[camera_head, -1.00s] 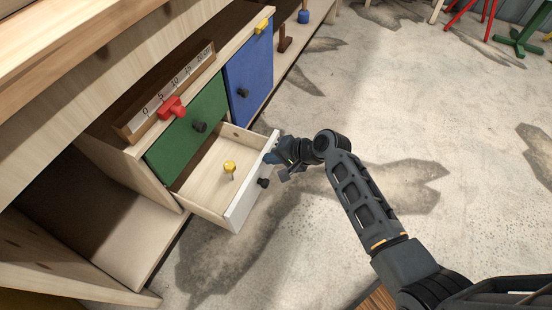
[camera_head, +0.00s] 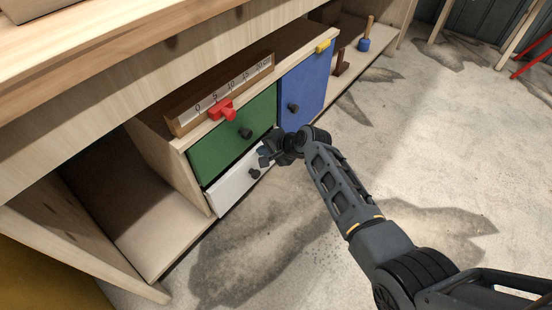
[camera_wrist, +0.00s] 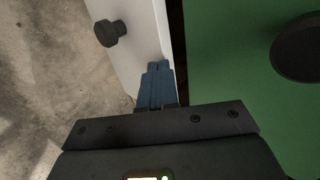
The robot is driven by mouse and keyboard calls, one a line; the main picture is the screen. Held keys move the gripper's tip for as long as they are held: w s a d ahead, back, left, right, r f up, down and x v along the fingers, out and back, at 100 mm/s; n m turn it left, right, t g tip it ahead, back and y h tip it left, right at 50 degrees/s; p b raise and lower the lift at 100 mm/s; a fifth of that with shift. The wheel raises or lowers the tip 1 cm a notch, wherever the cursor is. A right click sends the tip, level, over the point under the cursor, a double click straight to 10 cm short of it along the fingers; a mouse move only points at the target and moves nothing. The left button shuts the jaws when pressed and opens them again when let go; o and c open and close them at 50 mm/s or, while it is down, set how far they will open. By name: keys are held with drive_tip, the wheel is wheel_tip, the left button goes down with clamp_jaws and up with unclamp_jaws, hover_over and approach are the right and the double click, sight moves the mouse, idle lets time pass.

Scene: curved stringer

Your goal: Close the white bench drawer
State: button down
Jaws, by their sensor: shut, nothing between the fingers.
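The white bench drawer (camera_head: 232,192) sits in the bench below the green panel, its front close to level with the green face. Its inside is hidden. Its dark knob (camera_head: 254,174) shows beside my gripper (camera_head: 265,157), which is at the drawer front's right part. In the wrist view the shut blue fingertips (camera_wrist: 157,80) are at the white drawer front (camera_wrist: 140,50), near its edge by the green panel. The knob (camera_wrist: 110,33) stands to their left, free of the fingers. A dark narrow gap shows between the white front and the green panel. My gripper holds nothing.
The green panel (camera_head: 225,150) with its dark knob is above the drawer. A blue door (camera_head: 305,92) is to its right. A wooden scale with a red slider (camera_head: 224,110) stands on top. An open compartment (camera_head: 150,205) is at left. The floor in front is clear.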

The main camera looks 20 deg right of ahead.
drive_tip(key=shift+w+a, duration=0.45)
drive_tip(key=shift+w, duration=0.4)
drive_tip(key=shift+a+r, duration=0.1)
